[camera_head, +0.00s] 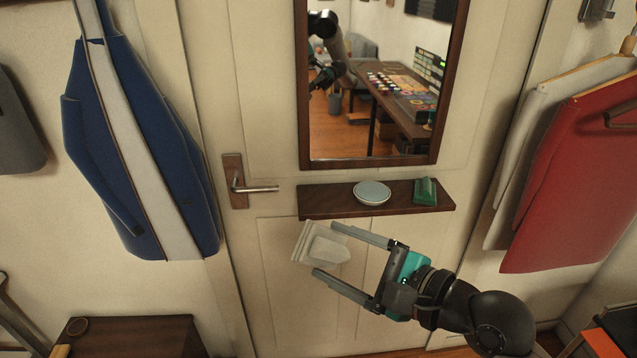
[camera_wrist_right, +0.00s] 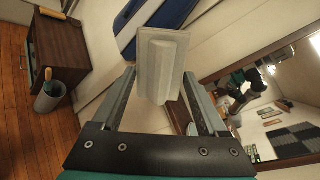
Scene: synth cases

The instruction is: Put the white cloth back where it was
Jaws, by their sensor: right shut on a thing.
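The white cloth (camera_head: 310,241) is a pale folded piece between the fingertips of my right gripper (camera_head: 327,250), below the left part of the dark shelf (camera_head: 330,204). The gripper is shut on it and holds it clear of the shelf, in front of the door. In the right wrist view the cloth (camera_wrist_right: 160,62) stands out beyond the two fingers of my right gripper (camera_wrist_right: 157,84). A pale round dish (camera_head: 372,192) and a green object (camera_head: 425,191) are on the shelf; its left part is bare. My left gripper is not directly in view.
The door handle (camera_head: 255,189) juts out left of the shelf. A mirror (camera_head: 390,154) hangs above it. A blue garment (camera_head: 100,150) hangs at left, red (camera_head: 575,185) and white ones at right. A dark cabinet (camera_head: 130,337) stands lower left.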

